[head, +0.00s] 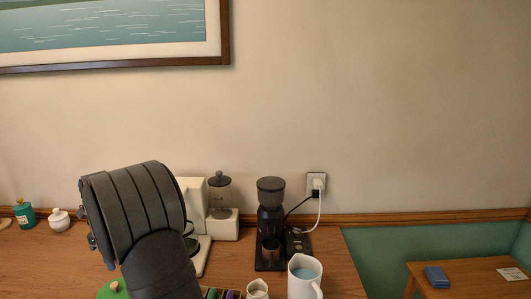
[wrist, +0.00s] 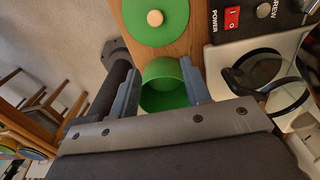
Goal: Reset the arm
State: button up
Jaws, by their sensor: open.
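My gripper (wrist: 159,68) shows in the wrist view with its two grey-blue fingers spread apart. A green round cup or canister (wrist: 166,72) shows between and beyond the fingers, with its opening facing the camera. Nothing is visibly clamped; how near the fingers are to its wall I cannot tell. A green lid with a wooden knob (wrist: 155,18) lies on the wooden top beyond it. In the head view my dark arm rises at the left, and its gripper end is out of sight below the picture. The green lid (head: 113,290) partly shows beside the arm.
A cream coffee machine (head: 196,190) stands partly behind my arm. A black grinder (head: 270,225), a white pitcher (head: 305,278) and a small cup (head: 257,289) stand to the right. A glass carafe (wrist: 262,72) sits close right of the fingers. A cord runs to a wall socket (head: 316,184).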

jog(key=s+d+r, duration=0.1)
jog(key=d+r, duration=0.2)
jog(key=d, duration=0.8)
jog(key=d+r, duration=0.3)
jog(key=d, duration=0.7)
jog(key=a+f, duration=0.8)
jog(key=a, duration=0.3)
jog(key=shift+s+f+m, duration=0.15)
jog(key=shift+s+m, duration=0.2)
jog(key=shift+m, duration=0.05)
